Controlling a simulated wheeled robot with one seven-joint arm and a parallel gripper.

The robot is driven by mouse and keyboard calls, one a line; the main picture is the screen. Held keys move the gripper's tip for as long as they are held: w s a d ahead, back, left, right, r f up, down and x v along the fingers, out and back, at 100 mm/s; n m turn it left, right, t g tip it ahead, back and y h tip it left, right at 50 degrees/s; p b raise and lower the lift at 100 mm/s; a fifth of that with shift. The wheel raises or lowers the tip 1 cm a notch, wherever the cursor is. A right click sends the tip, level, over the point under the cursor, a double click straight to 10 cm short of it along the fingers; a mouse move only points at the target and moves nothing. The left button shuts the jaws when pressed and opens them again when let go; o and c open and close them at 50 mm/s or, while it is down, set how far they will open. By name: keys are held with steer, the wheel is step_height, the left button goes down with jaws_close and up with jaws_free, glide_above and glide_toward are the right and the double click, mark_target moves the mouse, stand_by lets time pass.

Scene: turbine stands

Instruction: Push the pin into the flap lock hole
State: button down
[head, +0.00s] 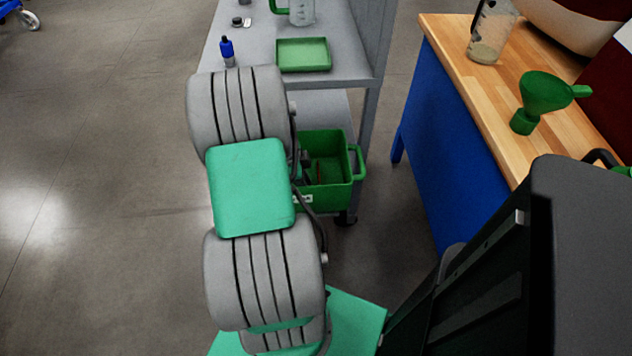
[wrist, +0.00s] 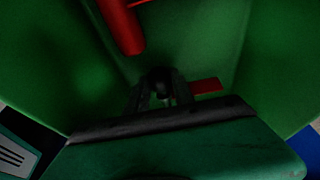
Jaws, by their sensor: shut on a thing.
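My gripper (wrist: 160,98) is inside a green crate in the wrist view, its two dark fingers close together. It is shut on a small dark, rounded thing (wrist: 160,80); shadow hides its full shape, so I cannot tell if it is the pin. In the head view the green crate (head: 327,197) stands on the lower shelf of a grey cart, and a small dark part of my gripper (head: 305,158) shows inside it, mostly behind my arm. I see no flap lock hole in either view.
A red rod (wrist: 120,25) and a flat red piece (wrist: 207,86) are near the gripper in the crate. A wooden-topped bench (head: 465,75) with a green funnel (head: 545,93) stands right.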

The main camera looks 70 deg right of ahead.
step_height(320, 180, up, 11)
steer(key=p, duration=0.7)
stand_by(0.6)
steer(key=shift+r, duration=0.1)
